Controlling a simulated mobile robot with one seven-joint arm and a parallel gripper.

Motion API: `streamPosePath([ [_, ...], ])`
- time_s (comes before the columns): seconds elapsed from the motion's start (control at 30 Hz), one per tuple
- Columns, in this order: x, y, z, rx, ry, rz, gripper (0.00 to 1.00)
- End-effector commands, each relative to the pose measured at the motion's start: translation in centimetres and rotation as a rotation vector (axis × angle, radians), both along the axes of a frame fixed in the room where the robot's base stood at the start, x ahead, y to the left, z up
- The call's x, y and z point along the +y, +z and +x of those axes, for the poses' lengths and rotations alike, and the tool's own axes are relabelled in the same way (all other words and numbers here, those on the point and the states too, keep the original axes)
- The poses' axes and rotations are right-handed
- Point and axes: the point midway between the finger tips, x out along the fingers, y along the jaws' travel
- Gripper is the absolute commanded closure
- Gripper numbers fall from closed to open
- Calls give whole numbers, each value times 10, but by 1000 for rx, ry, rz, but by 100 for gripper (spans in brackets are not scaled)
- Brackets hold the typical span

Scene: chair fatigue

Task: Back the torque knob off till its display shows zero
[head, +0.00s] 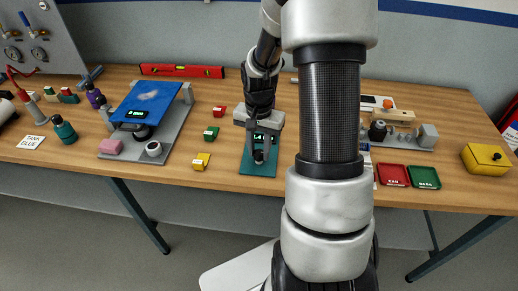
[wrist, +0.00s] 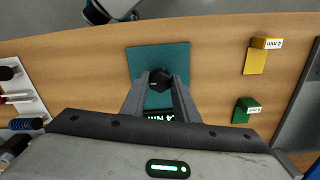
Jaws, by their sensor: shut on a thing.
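The black torque knob (wrist: 159,79) stands on a teal plate (wrist: 145,56) in the wrist view. My gripper (wrist: 160,88) has its two grey fingers on either side of the knob, shut on it. In the head view, my gripper (head: 262,153) reaches down over the teal plate (head: 250,168), and the knob (head: 258,157) shows only in part. The display (head: 264,137) is lit green and partly hidden by the gripper. It seems to start with 1.4, but I cannot read it for sure. It also shows in part in the wrist view (wrist: 160,117).
Red (head: 219,111), green (head: 211,133) and yellow (head: 201,161) blocks stand left of the plate. A rig with a blue panel (head: 143,98) is further left. Red (head: 392,175) and green (head: 423,176) trays and a yellow box (head: 486,158) are at right. Bare table surrounds the plate's left side.

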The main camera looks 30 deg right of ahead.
Motion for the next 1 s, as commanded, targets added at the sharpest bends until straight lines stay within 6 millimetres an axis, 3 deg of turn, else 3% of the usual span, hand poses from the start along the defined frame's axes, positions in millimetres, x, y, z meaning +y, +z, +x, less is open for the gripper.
streamPosePath([
  [1.0,0,2,1,-1,899,-1,95],
])
